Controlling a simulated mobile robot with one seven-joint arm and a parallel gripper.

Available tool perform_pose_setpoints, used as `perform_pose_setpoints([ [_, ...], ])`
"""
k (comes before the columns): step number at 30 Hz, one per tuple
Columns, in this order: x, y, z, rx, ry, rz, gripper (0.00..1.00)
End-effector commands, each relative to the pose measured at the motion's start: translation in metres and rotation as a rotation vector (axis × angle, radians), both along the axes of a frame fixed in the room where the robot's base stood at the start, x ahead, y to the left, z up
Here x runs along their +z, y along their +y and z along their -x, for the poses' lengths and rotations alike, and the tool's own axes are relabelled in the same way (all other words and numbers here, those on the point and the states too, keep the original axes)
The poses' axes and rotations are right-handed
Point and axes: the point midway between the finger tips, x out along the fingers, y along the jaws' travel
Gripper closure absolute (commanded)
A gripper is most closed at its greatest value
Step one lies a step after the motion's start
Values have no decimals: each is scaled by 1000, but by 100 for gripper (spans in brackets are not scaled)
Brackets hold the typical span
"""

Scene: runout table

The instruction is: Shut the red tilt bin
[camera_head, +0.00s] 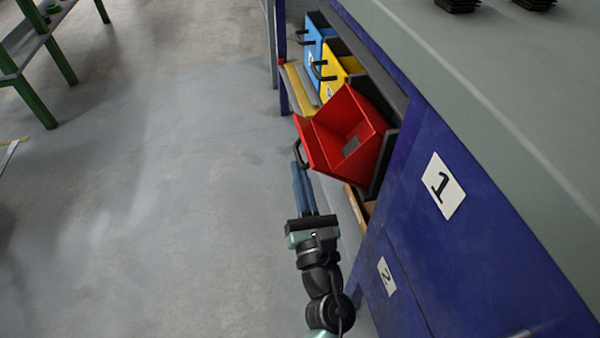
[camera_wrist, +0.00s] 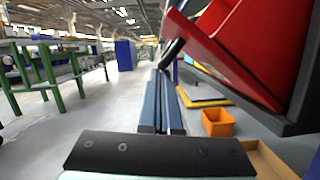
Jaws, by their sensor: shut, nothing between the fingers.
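The red tilt bin (camera_head: 345,135) is tilted open out of the blue bench's side, and a small grey item lies inside it. Its dark handle (camera_head: 299,154) is on the front face, towards the aisle. In the wrist view the red bin (camera_wrist: 235,50) fills the upper right, with the handle (camera_wrist: 174,52) at its left end. My gripper (camera_head: 300,168) is shut and empty, its blue fingers pointing at the handle from below in the head view. In the wrist view the fingertips (camera_wrist: 158,75) are close to the handle; I cannot tell whether they touch it.
Yellow (camera_head: 334,78) and blue (camera_head: 316,42) tilt bins sit shut beyond the red one. The blue bench (camera_head: 420,220) stands to the right. An orange box (camera_wrist: 218,123) is below. Open floor (camera_head: 170,200) lies left, with a green-legged table (camera_head: 40,100) farther off.

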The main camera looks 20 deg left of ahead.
Motion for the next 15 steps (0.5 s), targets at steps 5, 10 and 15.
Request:
perform_pose_setpoints([
  [5, 3, -1, 0, 0, 11, -15, 100],
  [10, 6, -1, -1, -1, 22, -32, 100],
  [15, 11, -2, -1, -1, 44, -64, 100],
])
